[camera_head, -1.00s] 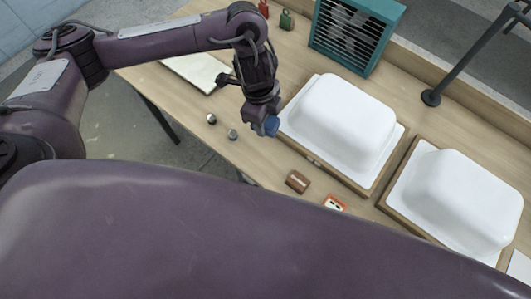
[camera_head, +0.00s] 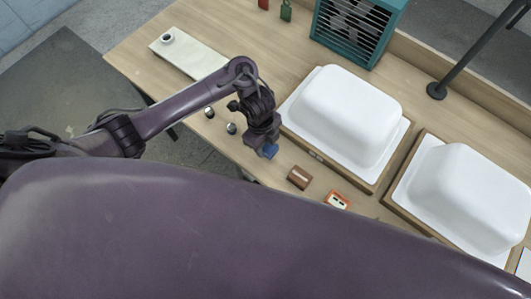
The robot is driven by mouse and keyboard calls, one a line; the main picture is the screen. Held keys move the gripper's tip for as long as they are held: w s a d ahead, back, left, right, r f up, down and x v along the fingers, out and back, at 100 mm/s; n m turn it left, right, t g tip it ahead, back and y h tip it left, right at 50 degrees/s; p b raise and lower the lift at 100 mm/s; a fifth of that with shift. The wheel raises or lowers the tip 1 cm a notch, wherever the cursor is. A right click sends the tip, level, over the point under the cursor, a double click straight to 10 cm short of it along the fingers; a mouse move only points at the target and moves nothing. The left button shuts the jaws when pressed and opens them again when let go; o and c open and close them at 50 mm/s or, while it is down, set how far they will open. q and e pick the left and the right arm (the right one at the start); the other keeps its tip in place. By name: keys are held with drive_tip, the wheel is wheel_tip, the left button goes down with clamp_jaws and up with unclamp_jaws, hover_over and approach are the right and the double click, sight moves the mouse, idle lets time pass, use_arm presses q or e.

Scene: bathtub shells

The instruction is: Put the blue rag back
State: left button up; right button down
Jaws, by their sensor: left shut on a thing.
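My left gripper (camera_head: 266,144) is shut on the blue rag (camera_head: 270,151), a small blue patch showing below its fingers. The gripper is by the table's near edge, beside the near left corner of the left white bathtub shell (camera_head: 345,112). I cannot tell whether the rag touches the table. Most of the rag is hidden by the gripper. My right gripper is not in view; a large purple arm link of mine fills the lower part of the picture.
A second white shell (camera_head: 465,195) stands at right on a wooden frame. A brown block (camera_head: 299,177) and an orange-white item (camera_head: 338,200) lie near the front edge. A pale board (camera_head: 188,55) with a round item, a teal fan box (camera_head: 352,30) and a dark post (camera_head: 470,52) stand farther back.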

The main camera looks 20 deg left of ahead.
sight(265, 151)
use_arm(q)
drive_tip(key=shift+f+b, duration=0.3)
drive_tip(key=shift+f, duration=0.5)
drive_tip(key=shift+f+b, duration=0.4)
drive_tip(key=shift+f, duration=1.3)
drive_tip(key=shift+f, duration=0.15)
drive_tip(key=o, duration=1)
drive_tip(key=shift+c, duration=0.2)
